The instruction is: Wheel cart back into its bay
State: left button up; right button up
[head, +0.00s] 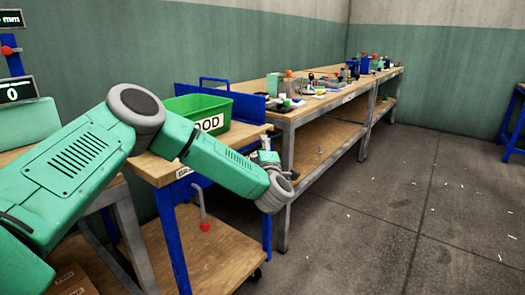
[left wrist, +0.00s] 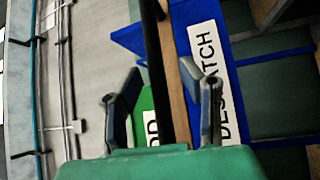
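The cart has a wooden top (head: 160,170), blue legs (head: 174,238) and a lower wooden shelf (head: 205,262). A green bin (head: 216,108), its label partly covered by my arm, sits on the top. My left arm reaches across the cart; its gripper (head: 266,157) is at the cart's right end, small and partly hidden by my wrist. In the left wrist view the gripper (left wrist: 162,78) has its fingers apart, on either side of a dark bar (left wrist: 158,80) and a wooden edge (left wrist: 177,100); I cannot tell whether they touch. A DESPATCH label (left wrist: 214,80) lies beside them. My right gripper is not in view.
A long workbench (head: 330,105) with several small items runs along the wall right of the cart. Counter displays (head: 18,90) stand at left. The floor (head: 400,210) at right is open, with small scraps.

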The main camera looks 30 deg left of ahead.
pick_arm(q)
jog(key=shift+w+a+r, duration=0.1)
jog(key=shift+w+a, duration=0.25)
jog(key=shift+w, duration=0.05)
